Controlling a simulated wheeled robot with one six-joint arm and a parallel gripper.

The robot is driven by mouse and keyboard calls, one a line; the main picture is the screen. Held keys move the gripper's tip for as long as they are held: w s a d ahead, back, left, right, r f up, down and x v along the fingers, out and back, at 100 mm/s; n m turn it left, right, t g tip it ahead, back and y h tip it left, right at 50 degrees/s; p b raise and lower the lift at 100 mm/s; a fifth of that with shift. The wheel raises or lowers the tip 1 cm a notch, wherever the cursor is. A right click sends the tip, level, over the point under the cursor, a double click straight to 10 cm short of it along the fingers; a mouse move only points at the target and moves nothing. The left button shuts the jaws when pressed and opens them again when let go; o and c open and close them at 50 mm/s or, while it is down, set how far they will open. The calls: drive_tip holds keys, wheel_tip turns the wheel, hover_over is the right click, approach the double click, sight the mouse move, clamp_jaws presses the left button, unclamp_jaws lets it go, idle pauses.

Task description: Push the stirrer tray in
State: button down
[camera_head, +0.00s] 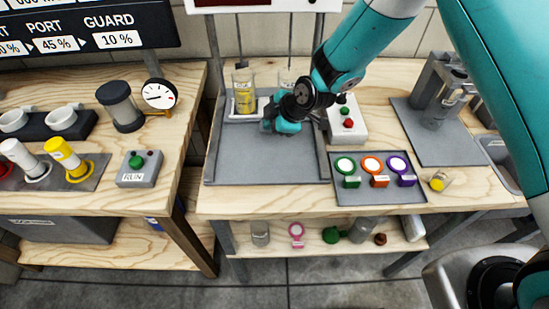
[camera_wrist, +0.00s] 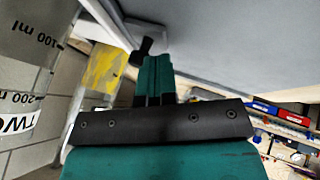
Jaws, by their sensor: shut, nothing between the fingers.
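The stirrer tray (camera_head: 240,117) is a white shelf at the back of a grey framed stand. A beaker of yellow liquid (camera_head: 245,95) stands upright on it, and a second clear beaker (camera_head: 287,80) is partly hidden behind my arm. My teal gripper (camera_head: 268,125) is shut and empty, low in front of the tray's right part. In the wrist view, the shut fingers (camera_wrist: 153,75) point towards a white edge, with the yellow beaker (camera_wrist: 103,68) beside them. I cannot tell whether the fingertips touch the tray.
A white box with green and red buttons (camera_head: 347,125) stands just right of my gripper. A panel with three coloured rings (camera_head: 375,168) lies in front of it. The stand's grey base plate (camera_head: 250,165) is bare in front. A left bench carries a gauge (camera_head: 159,95) and a RUN box (camera_head: 140,170).

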drive_tip(key=shift+w+r, duration=0.1)
drive_tip(key=shift+w, duration=0.35)
drive_tip(key=shift+w+d, duration=0.1)
drive_tip(key=shift+w, duration=0.05)
drive_tip(key=shift+d, duration=0.1)
drive_tip(key=s, duration=0.3)
drive_tip(key=s+d+r, duration=0.1)
drive_tip(key=shift+s+d+b, duration=0.1)
drive_tip(key=shift+s+b, duration=0.25)
drive_tip(key=s+d+r+m+g, duration=0.1)
drive_tip(key=s+d+r+m, duration=0.2)
drive_tip(key=s+r, duration=0.5)
drive_tip(key=s+d+r+m+g, duration=0.1)
drive_tip(key=s+d+r+m, duration=0.3)
drive_tip(key=r, duration=0.5)
drive_tip(key=s+d+r+m+g, duration=0.1)
drive_tip(key=s+d+r+m, duration=0.1)
drive_tip(key=s, duration=0.5)
drive_tip(key=s+d+r+m+g+h, duration=0.1)
drive_tip(key=s+d+r+m, duration=0.1)
drive_tip(key=s, duration=0.5)
drive_tip(key=shift+s+d+r+m+g+h, duration=0.3)
drive_tip(key=shift+s+d+r+m, duration=0.05)
drive_tip(key=shift+r+m, duration=0.4)
